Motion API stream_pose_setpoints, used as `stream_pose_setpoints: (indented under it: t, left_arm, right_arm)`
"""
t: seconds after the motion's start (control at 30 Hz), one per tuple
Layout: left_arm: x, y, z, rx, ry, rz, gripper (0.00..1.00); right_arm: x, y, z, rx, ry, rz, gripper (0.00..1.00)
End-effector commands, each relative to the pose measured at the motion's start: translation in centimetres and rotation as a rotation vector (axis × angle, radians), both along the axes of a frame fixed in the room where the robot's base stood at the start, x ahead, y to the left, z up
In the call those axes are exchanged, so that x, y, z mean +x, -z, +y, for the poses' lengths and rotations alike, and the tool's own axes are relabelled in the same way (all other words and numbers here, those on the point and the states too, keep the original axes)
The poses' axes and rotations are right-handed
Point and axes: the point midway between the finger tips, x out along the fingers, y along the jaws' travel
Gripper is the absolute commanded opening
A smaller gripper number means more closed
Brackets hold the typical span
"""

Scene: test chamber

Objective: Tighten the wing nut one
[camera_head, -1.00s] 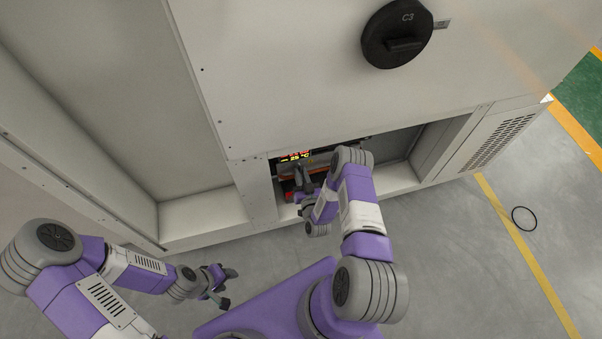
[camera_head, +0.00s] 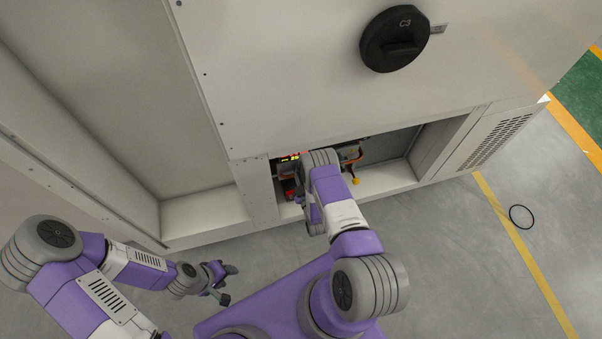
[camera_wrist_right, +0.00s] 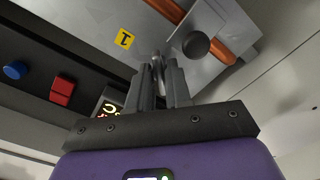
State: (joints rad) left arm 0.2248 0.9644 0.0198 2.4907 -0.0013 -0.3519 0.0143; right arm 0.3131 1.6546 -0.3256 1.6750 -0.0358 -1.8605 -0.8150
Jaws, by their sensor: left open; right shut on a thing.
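My right gripper (camera_wrist_right: 164,72) is in the right wrist view, its two fingers close together on a small metal wing nut (camera_wrist_right: 157,57). Only part of the wing nut shows between the fingertips. A yellow label marked 1 (camera_wrist_right: 125,39) is on the grey panel just to its left. In the head view my right arm reaches into the low opening of the cabinet and hides the wing nut and its own fingertips. My left gripper (camera_head: 225,282) is open and empty over the floor, left of my base.
In the right wrist view a dark round knob (camera_wrist_right: 196,44) and an orange pipe (camera_wrist_right: 238,50) are close to the fingers. A red button (camera_wrist_right: 62,90), a blue button (camera_wrist_right: 15,70) and a lit display (camera_wrist_right: 110,107) are at the left. Cabinet walls (camera_head: 262,190) border the opening.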

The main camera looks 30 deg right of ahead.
Motion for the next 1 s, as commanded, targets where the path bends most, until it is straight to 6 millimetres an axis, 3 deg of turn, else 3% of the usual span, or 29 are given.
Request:
stream_pose_setpoints:
  t: [0.6,1.0]
  left_arm:
    - [-0.01,0.10,0.00,0.000,0.000,0.000,0.48]
    - [0.00,0.41,0.00,0.000,0.000,0.000,0.48]
  right_arm:
    - [-0.13,0.16,0.05,-0.544,-0.002,0.135,0.00]
    - [-0.16,0.13,-0.03,-0.738,0.000,0.182,0.00]
